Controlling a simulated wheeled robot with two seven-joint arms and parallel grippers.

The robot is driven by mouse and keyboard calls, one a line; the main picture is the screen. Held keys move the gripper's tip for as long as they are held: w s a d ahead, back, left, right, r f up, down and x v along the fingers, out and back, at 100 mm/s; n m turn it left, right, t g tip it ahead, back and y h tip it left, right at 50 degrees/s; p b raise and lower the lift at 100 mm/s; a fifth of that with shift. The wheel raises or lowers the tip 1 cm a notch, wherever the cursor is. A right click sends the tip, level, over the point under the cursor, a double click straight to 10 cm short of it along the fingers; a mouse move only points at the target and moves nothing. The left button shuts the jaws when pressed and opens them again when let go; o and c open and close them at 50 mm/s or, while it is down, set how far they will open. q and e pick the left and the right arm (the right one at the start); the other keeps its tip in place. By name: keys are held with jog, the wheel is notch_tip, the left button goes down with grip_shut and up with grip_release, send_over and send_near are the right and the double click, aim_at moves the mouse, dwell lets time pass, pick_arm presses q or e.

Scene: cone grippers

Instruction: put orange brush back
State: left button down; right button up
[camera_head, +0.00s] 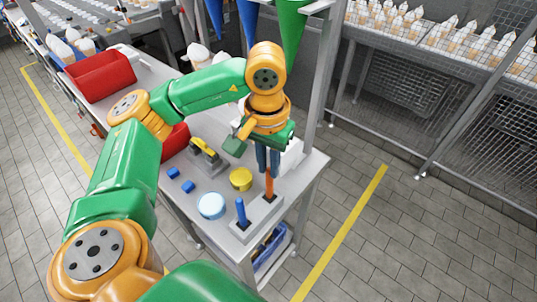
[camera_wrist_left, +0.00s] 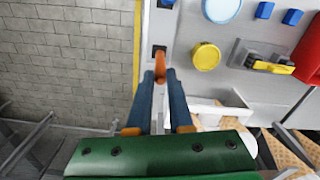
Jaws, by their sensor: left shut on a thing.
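My left gripper (camera_head: 268,172) points down over the near right part of the table and is shut on the orange brush (camera_head: 269,186). The brush is upright, its lower end at the dark slot of the grey holder block (camera_head: 258,217); I cannot tell how deep it sits. In the left wrist view the brush (camera_wrist_left: 160,68) is between the fingertips (camera_wrist_left: 160,80), next to a black slot opening. A blue brush (camera_head: 241,212) stands in the same holder, nearer the front corner. My right gripper is out of view.
A yellow round tin (camera_head: 241,179), a light blue disc (camera_head: 211,206), small blue blocks (camera_head: 188,186) and a grey-and-yellow tool (camera_head: 205,153) lie left of the holder. A red bin (camera_head: 100,75) stands farther back. The table's right edge is close to the holder.

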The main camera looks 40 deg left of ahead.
pick_arm(q)
jog(key=shift+d, duration=0.15)
jog(key=shift+s+f+b, duration=0.1)
jog(key=shift+f+b, duration=0.1)
jog(key=shift+b, duration=0.1)
jog(key=c, duration=0.8)
grip_release()
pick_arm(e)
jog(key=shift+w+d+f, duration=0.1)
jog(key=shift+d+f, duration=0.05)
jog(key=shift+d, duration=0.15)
pick_arm(q)
jog(key=shift+r, duration=0.15)
jog(key=shift+r+p, duration=0.3)
jog(key=shift+p, duration=0.05)
notch_tip(320, 180, up, 12)
jog(key=p, duration=0.3)
jog(key=shift+s+f, duration=0.15)
jog(key=shift+f, duration=0.05)
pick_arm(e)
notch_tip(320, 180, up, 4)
